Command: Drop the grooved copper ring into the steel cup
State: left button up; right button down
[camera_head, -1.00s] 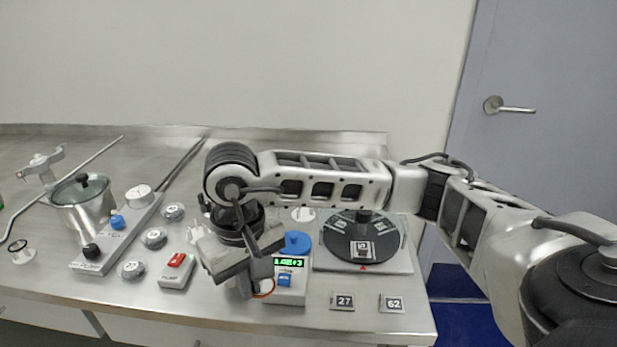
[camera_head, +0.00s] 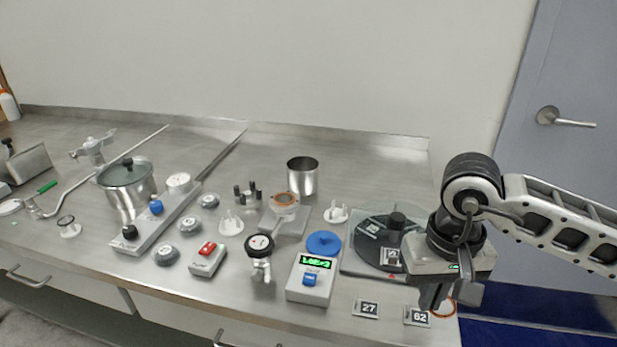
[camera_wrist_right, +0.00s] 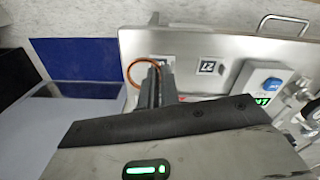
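My right gripper (camera_head: 436,303) is at the front right of the bench, shut on a thin copper ring (camera_head: 445,311). In the right wrist view the ring (camera_wrist_right: 131,75) sticks out beside the closed fingers (camera_wrist_right: 158,84); its grooves are too small to make out. The steel cup (camera_head: 302,180) stands upright at the back middle of the bench, open at the top, well to the left of my right gripper. A second copper-coloured ring (camera_head: 285,198) sits on top of a steel port in front of the cup. My left gripper is not in view.
Number tags (camera_head: 366,308) lie along the front edge. A lidded pot (camera_head: 128,190) and a valve strip stand at left. The back of the bench is mostly clear.

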aim_at(307, 186)
jog(key=k, duration=0.5)
jog(key=u, duration=0.85)
jog(key=i, duration=1.15)
jog(key=z, duration=0.3)
